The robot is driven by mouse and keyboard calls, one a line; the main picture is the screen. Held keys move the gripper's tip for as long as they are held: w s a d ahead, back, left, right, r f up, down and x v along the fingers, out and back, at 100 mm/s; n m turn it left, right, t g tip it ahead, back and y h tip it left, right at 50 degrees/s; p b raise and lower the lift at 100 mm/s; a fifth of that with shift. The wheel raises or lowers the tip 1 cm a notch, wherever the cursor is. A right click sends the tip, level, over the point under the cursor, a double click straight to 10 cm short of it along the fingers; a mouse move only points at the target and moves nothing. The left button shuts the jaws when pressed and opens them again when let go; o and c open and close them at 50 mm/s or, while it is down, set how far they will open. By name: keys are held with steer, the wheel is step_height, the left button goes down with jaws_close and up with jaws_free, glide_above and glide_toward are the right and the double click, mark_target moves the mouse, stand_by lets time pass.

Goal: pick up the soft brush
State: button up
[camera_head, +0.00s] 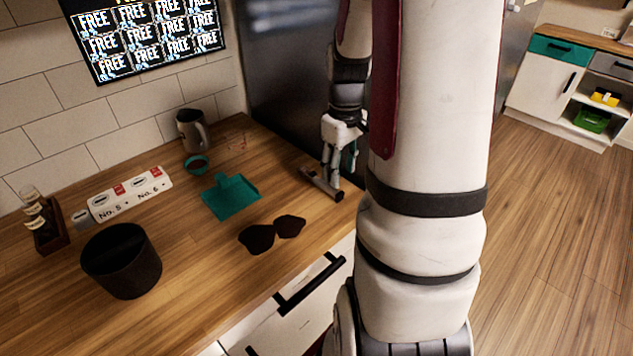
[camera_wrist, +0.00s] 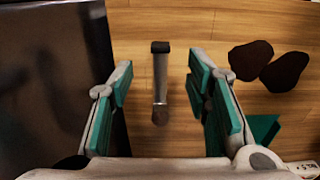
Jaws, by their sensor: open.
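A slim tool with a grey metallic handle and a dark end, which seems to be the soft brush (camera_head: 316,184), lies on the wooden counter near its right edge. In the wrist view the brush (camera_wrist: 160,72) stands lengthwise in the picture, between the two fingers and touching neither. Its bristles cannot be made out clearly. My gripper (camera_head: 334,178) points down over it, open and empty. Its teal finger pads show left and right of the brush in the wrist view (camera_wrist: 162,82).
A dark appliance (camera_head: 290,75) stands close behind my gripper. Dark brown patches (camera_head: 257,238) and a teal dustpan-like piece (camera_head: 228,198) lie left of the brush. Farther left are a black bin (camera_head: 121,262), a white labelled box (camera_head: 131,194) and a metal pitcher (camera_head: 190,131).

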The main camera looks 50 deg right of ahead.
mark_target(338, 193)
steer(key=shift+f, duration=3.3)
jaws_close()
